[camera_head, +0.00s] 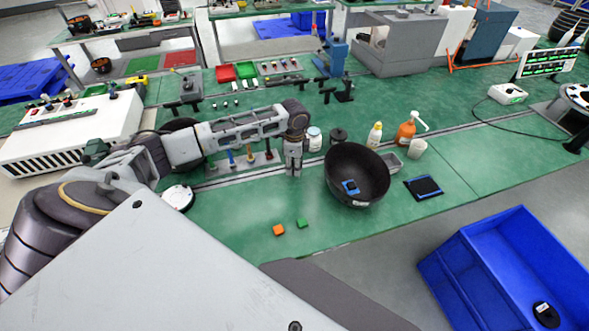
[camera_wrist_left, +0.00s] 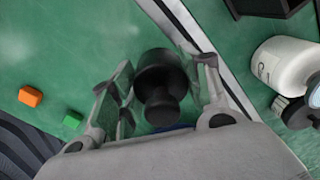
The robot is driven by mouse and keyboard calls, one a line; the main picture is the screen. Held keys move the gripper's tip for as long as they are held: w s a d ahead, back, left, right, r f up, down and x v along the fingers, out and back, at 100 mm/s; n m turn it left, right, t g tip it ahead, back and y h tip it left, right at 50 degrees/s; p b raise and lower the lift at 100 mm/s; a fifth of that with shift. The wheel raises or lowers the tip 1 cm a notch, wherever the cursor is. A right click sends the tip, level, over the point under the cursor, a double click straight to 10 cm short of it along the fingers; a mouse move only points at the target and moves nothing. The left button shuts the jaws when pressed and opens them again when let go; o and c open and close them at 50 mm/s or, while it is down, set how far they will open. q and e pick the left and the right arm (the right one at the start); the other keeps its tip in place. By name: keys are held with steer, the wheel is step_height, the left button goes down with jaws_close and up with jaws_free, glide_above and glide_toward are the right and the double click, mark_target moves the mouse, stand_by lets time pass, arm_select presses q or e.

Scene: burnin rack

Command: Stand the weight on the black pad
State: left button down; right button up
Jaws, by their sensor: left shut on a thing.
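My left gripper (camera_head: 293,172) points down over the green bench, left of the large dark bowl (camera_head: 343,165). In the left wrist view the black weight (camera_wrist_left: 160,85), with its round knob, is between the fingers of the left gripper (camera_wrist_left: 160,103), which is shut on it. In the head view the fingers mostly hide the weight. The black pad (camera_head: 424,187), with a blue edge, lies flat to the right of the bowl, and its top looks bare. My right gripper is in neither view.
Orange (camera_head: 279,230) and green (camera_head: 303,223) blocks lie in front. A blue bin (camera_head: 455,265) is at lower right.

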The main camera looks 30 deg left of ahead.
arm_select(q)
steer(key=shift+r, duration=3.3)
steer(key=shift+w+r, duration=0.1)
steer(key=shift+w, duration=0.05)
